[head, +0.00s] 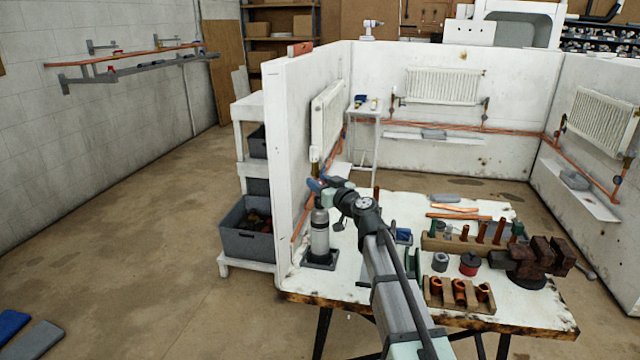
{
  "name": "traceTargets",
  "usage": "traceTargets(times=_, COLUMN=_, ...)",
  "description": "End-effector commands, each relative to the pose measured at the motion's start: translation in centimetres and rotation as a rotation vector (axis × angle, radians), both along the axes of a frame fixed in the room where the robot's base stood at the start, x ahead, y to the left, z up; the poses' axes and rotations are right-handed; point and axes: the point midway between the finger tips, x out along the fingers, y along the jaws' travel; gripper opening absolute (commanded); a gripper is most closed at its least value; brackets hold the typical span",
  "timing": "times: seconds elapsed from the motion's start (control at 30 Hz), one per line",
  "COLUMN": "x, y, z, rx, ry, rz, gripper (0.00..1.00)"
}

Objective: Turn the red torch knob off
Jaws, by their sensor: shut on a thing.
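The torch (320,235) stands upright on a dark square base at the left end of the workbench, as a grey gas cylinder with its head at the top. My gripper (318,186) is at the top of the torch, reached by my arm from the front right. It is shut on the torch's top, at the knob. The red knob itself is mostly hidden by the gripper, so its turn position cannot be told.
The workbench (350,283) carries a rust-brown vise (535,258), wooden blocks with copper fittings (458,293), a red spool (469,264) and loose copper pipes (455,216). A white partition wall (283,150) stands close left of the torch.

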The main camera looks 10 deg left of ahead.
Motion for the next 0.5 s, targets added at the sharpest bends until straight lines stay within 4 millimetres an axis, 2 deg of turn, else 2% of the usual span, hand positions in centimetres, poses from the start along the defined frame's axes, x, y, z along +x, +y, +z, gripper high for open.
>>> traceTargets(times=0.5, x=0.01, y=-0.05, z=-0.43, rx=-0.012, ry=0.008, rz=-0.189, gripper=0.08)
